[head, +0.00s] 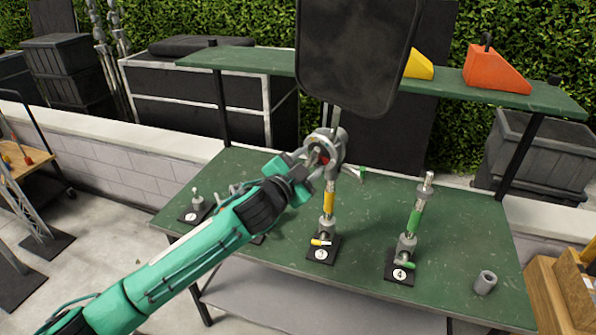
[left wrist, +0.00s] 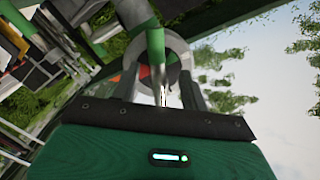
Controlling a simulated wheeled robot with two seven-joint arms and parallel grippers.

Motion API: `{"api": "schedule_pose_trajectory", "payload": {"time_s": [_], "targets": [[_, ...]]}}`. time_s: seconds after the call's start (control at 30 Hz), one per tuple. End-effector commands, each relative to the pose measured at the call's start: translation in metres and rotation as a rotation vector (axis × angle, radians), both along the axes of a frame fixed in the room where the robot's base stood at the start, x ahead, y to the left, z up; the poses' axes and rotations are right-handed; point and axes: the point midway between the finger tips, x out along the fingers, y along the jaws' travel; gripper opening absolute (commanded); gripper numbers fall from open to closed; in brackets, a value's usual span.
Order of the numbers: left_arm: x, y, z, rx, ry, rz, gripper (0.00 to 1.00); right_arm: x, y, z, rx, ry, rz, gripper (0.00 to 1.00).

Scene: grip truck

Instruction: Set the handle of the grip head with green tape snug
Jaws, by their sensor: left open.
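A grey round grip head (head: 334,142) with a red centre tops the post of stand 3, which has a yellow band (head: 328,202). A small green-ended bar (head: 361,171) shows just right of it. My left gripper (head: 309,163) is open, close at the grip head's left front side. In the left wrist view the grip head (left wrist: 178,50) is just beyond the fingers, and a grey bar with a green band (left wrist: 155,46) crosses in front of it. I cannot tell whether the fingers touch the bar. Stand 4's post has green tape (head: 414,221). My right gripper is out of view.
A large black flag (head: 357,55) rises above the grip head. The green table (head: 460,235) also bears stand 1 (head: 195,208) and a loose grey cylinder (head: 485,283). The shelf behind holds yellow (head: 419,66) and orange (head: 494,72) wedges. My left arm hides part of the table.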

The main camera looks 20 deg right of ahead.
Motion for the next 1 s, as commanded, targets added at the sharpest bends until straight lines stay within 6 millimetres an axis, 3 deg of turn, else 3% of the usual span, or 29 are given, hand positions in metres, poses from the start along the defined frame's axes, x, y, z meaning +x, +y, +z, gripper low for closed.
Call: {"api": "schedule_pose_trajectory", "payload": {"time_s": [0.17, 0.7, 1.0], "targets": [[-0.012, 0.014, -0.003, -0.001, 0.0, -0.001, 0.45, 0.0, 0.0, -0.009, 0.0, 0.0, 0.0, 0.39], [-0.076, 0.084, -0.001, 0.0, -0.001, -0.001, 0.45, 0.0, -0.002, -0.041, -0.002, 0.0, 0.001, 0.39], [-0.091, 0.1, 0.002, 0.0, 0.0, 0.0, 0.45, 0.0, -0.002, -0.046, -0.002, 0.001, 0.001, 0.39]]}}
